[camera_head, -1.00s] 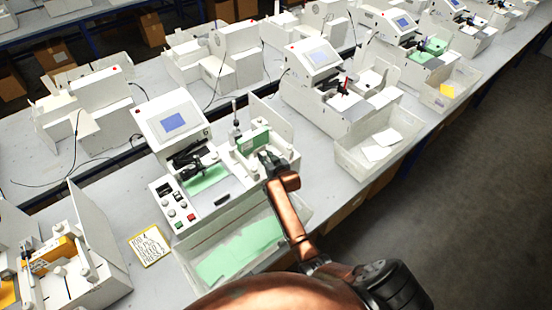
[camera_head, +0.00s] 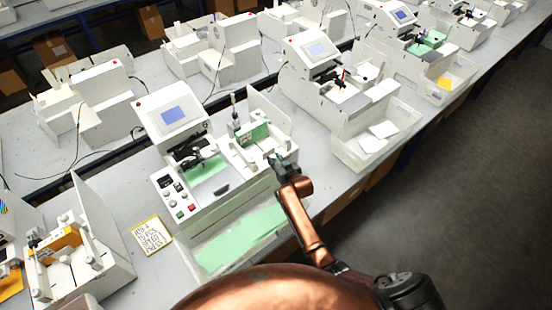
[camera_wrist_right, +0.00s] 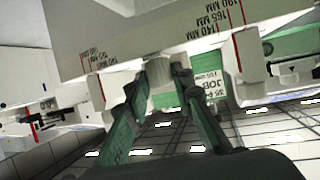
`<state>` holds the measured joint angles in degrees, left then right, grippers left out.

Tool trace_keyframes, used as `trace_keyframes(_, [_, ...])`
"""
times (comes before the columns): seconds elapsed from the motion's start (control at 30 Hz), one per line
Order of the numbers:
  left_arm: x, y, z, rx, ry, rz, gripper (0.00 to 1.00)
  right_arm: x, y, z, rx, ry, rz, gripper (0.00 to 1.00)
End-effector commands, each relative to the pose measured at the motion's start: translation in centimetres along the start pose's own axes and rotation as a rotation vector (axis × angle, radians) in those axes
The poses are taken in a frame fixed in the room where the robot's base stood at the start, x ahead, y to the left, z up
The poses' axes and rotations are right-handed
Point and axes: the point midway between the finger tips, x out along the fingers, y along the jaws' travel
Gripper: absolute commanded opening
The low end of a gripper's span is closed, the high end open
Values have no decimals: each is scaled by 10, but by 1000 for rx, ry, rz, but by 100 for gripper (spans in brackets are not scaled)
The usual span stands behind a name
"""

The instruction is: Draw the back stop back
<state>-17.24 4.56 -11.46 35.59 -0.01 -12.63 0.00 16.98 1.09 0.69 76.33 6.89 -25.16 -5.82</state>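The plotter (camera_head: 172,118) with the blue screen stands on the near bench. Its white rear unit at right carries an upright green piece (camera_head: 255,133). My right gripper (camera_head: 281,161) is at the right end of this unit. In the wrist view its green-padded fingers (camera_wrist_right: 159,78) are on either side of a white tab (camera_wrist_right: 158,70), which I take to be part of the back stop. The tab fills the gap between the fingertips, so the fingers look shut on it. A white bar (camera_wrist_right: 150,45) with red lines and millimetre marks is above. My left gripper is out of view.
A clear tray (camera_head: 235,240) with green sheets lies in front of the plotter. A yellow-edged handwritten note (camera_head: 152,235) is to its left. Similar machines (camera_head: 315,55) stand along the bench. The floor (camera_head: 450,170) at right is clear.

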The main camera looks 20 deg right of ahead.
Motion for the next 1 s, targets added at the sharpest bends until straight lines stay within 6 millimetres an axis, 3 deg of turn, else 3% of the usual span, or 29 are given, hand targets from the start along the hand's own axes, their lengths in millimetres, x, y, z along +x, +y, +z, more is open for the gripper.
trace_keyframes(0.1, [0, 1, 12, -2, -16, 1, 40, 0, 1, 2, 0, -3, 1, 31])
trace_keyframes(0.23, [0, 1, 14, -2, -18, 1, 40, 0, 0, 1, 0, -1, 0, 39])
trace_keyframes(0.57, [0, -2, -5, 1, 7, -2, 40, -4, 0, 0, 1, 1, 0, 39])
trace_keyframes(0.77, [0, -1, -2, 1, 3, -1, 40, -29, 1, 1, 2, 1, 1, 39])
trace_keyframes(1.0, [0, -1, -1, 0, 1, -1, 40, -77, 1, 1, 0, 0, 2, 39])
